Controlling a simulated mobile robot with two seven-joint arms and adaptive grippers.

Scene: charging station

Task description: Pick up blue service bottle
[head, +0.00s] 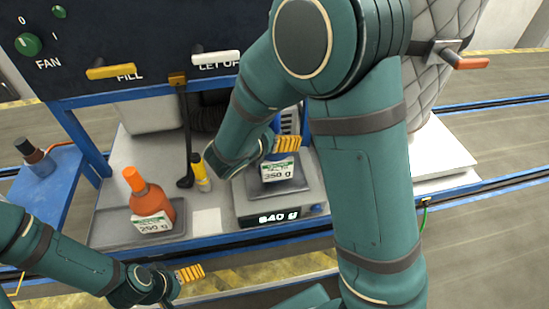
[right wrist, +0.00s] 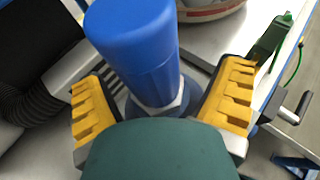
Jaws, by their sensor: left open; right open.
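The blue service bottle (head: 280,171) stands on the scale (head: 255,204), with a label reading 350 g. Its upper part is mostly hidden by my right arm in the head view. In the right wrist view the blue bottle (right wrist: 143,50) rises upright between the fingers of my right gripper (right wrist: 163,105). These yellow-padded fingers are open, one on each side of it, with visible gaps. In the head view my right gripper (head: 284,146) is at the bottle. My left gripper (head: 189,273) is open and empty, low in front of the bench.
A panel with handles (head: 110,71) overhangs the back. A white surface (head: 437,150) lies at right.

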